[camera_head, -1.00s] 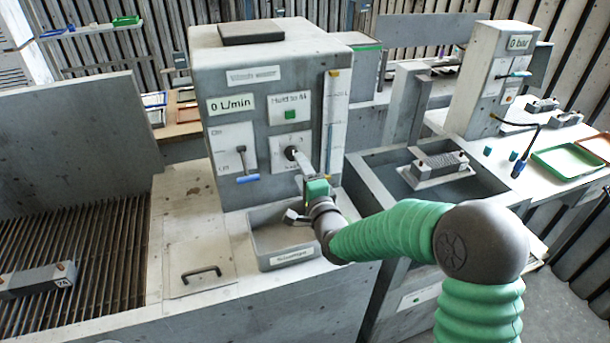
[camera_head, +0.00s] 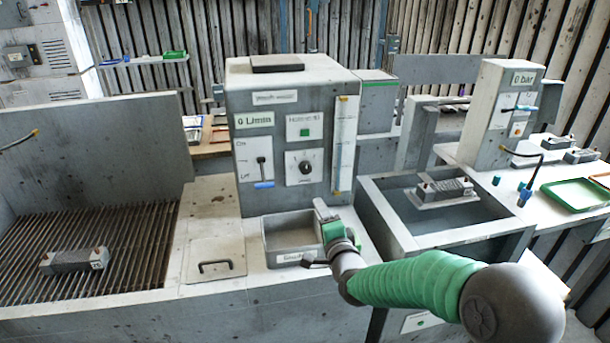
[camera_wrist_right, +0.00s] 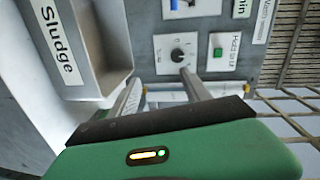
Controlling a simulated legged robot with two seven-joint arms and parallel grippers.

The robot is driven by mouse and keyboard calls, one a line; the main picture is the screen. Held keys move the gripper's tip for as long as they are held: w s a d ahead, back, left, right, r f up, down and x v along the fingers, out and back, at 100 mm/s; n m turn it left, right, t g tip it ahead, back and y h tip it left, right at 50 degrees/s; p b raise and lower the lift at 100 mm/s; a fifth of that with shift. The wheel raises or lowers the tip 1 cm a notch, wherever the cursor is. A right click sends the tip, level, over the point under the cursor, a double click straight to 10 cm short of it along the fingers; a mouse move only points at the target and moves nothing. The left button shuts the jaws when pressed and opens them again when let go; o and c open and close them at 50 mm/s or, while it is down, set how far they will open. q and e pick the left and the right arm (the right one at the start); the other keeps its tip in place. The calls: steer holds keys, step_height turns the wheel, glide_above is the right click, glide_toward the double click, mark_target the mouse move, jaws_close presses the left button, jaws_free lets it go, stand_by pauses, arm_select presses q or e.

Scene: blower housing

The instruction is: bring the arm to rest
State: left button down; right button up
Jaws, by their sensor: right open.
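My right gripper (camera_head: 322,208) is open and empty in the head view. It is over the right end of the sludge tray, below the grey control cabinet (camera_head: 246,95). In the right wrist view my gripper's two fingers (camera_wrist_right: 160,92) stand apart with nothing between them. Beyond them is the cabinet face with a black knob (camera_wrist_right: 177,55) and a green button (camera_wrist_right: 217,52). The same knob shows in the head view (camera_head: 305,167), clear of the fingers. My left gripper is in neither view.
The sludge tray (camera_head: 268,238) sits just left of my gripper. A basin (camera_head: 460,236) with a ribbed block (camera_head: 444,189) is to the right. A grated bench (camera_head: 120,275) with another block (camera_head: 74,261) is at left. A green tray (camera_head: 578,196) lies far right.

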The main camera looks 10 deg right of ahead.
steer(key=s+d+f+n+g+p, duration=0.1)
steer(key=s+f+n+g, duration=0.2)
steer(key=s, duration=0.8)
steer(key=s+d+f+n+g+h+p, duration=0.1)
steer(key=s+f+n+g, duration=0.3)
steer(key=s, duration=0.8)
steer(key=s+d+f+n+g+p, duration=0.3)
steer(key=s+n+g, duration=0.4)
steer(key=s, duration=0.4)
steer(key=shift+s+f+n, duration=0.25)
steer(key=shift+s+n, duration=0.15)
steer(key=shift+n, duration=0.3)
steer(key=shift+a, duration=0.1)
